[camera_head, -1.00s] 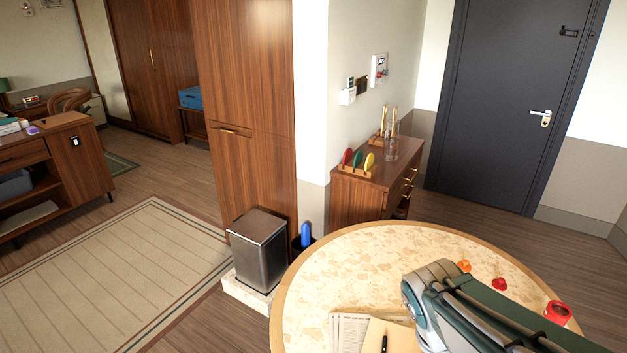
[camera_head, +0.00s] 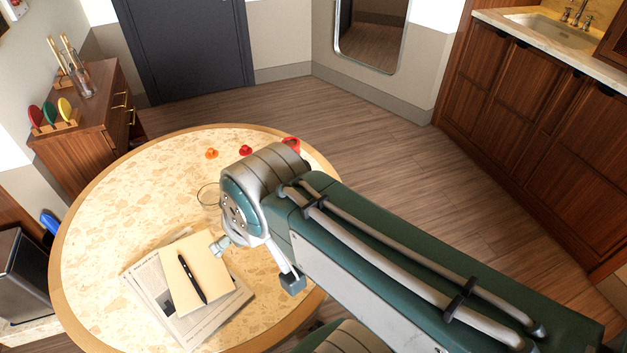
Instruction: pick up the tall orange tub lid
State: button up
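A small orange lid-like piece (camera_head: 211,153) with a raised knob lies near the far edge of the round table (camera_head: 88,262). A similar red piece (camera_head: 245,150) lies just right of it. A red round tub (camera_head: 291,144) stands further right, partly hidden behind my arm. My gripper (camera_head: 256,263) shows below my arm's bend, over the table near the notepad. Its two fingers are spread apart with nothing seen between them, so it is open. It is well apart from the orange piece, on the near side. My arm hides the gripper's base.
A clear glass (camera_head: 208,195) stands between the orange piece and a tan notepad (camera_head: 190,270) with a black pen on a newspaper (camera_head: 150,285). A wooden cabinet (camera_head: 85,155) stands at left. The table's left side is clear.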

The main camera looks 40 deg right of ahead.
aim_at(210, 154)
jog(key=k+l+z, duration=0.1)
jog(key=l+z, duration=0.15)
jog(key=z, duration=0.15)
jog(key=l+z, duration=0.25)
jog(key=z, duration=0.15)
